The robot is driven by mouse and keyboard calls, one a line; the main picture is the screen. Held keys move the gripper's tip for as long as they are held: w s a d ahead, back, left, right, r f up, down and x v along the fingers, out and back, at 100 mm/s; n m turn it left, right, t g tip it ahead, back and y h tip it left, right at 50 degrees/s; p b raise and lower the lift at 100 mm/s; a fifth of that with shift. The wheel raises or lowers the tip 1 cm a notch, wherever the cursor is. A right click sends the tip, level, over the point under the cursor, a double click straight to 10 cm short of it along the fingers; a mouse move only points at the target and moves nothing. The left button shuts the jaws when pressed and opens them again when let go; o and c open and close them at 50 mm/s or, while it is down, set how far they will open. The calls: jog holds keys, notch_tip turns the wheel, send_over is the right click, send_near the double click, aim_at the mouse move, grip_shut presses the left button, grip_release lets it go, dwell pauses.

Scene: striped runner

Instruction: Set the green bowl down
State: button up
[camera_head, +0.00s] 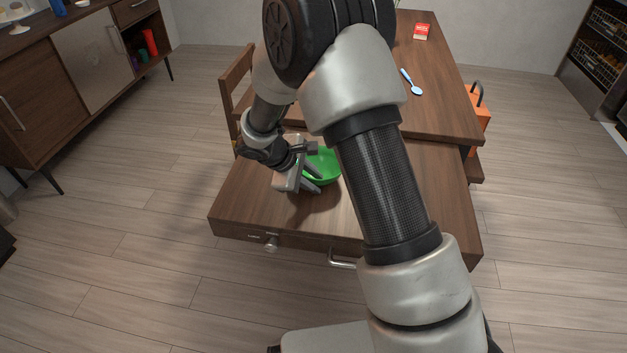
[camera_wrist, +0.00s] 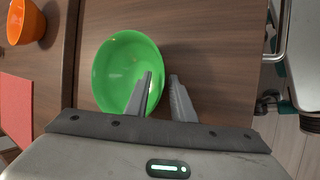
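The green bowl (camera_head: 325,160) is upright at the near part of the wooden table (camera_head: 240,205), partly hidden behind my arm in the head view. It looks empty in the wrist view (camera_wrist: 115,72). My gripper (camera_head: 313,179) is at the bowl's near left side. In the wrist view my gripper (camera_wrist: 161,77) has one finger over the inside of the bowl and the other just outside its rim. The fingers are apart, and a narrow strip of wood shows between the rim and the outer finger.
A blue spoon (camera_head: 411,82) and a red box (camera_head: 422,32) are on the table's far part. In the wrist view, an orange bowl (camera_wrist: 33,25) and a red flat thing (camera_wrist: 15,105) lie beyond a dark edge. A chair (camera_head: 238,85) stands at the left.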

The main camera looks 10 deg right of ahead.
jog(key=shift+a+r, duration=0.1)
jog(key=shift+r, duration=0.3)
jog(key=p+v, duration=0.3)
jog(key=v, duration=0.8)
jog(key=s+d+r+m+y, duration=0.2)
jog(key=s+d+r+m, duration=0.55)
jog(key=r, duration=0.55)
jog(key=s+d+r+m+t+y, duration=0.1)
jog(key=s+r+m+y, duration=0.1)
jog(key=s, duration=0.6)
jog(key=s+d+r+m+t+y, duration=0.1)
jog(key=s+d+r+m+y, duration=0.1)
jog(key=s, duration=0.7)
notch_tip(320, 180, up, 3)
jog(key=shift+f+m, duration=0.1)
jog(key=shift+m, duration=0.65)
